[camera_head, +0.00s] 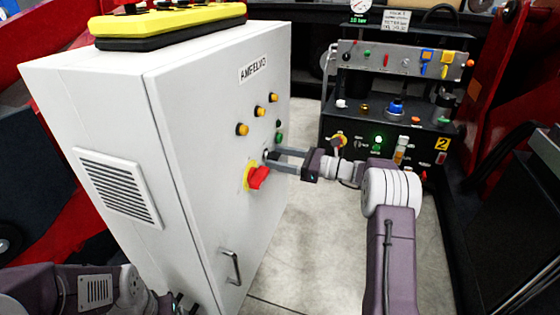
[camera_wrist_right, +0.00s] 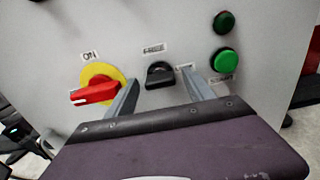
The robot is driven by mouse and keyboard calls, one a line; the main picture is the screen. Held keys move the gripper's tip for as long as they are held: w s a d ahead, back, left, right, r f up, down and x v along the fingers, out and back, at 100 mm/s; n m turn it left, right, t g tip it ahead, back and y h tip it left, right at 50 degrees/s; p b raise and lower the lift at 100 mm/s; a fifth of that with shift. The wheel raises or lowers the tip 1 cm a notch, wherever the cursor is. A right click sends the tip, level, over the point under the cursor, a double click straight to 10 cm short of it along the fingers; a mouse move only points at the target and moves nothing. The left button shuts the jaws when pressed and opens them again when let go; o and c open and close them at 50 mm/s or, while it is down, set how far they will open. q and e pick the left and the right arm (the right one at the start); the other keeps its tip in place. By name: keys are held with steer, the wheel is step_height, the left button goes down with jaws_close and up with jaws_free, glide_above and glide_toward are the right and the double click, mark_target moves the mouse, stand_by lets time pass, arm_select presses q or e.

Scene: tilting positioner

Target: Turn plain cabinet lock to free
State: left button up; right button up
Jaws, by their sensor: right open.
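The plain white cabinet (camera_head: 200,150) stands at the left in the head view. My right gripper (camera_head: 276,158) is open at the cabinet door. Its fingers (camera_wrist_right: 160,84) point at the panel on either side of the knob; contact is not clear. My left gripper (camera_head: 172,302) is low at the left, only partly visible.
A red rotary switch (camera_wrist_right: 94,93) on a yellow plate, marked ON, is just left of the knob. Green buttons (camera_wrist_right: 225,61) are to its right. A door handle (camera_head: 230,267) is lower down. A black control bench (camera_head: 390,80) stands behind; the floor (camera_head: 325,235) between is clear.

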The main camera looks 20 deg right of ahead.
jaws_close()
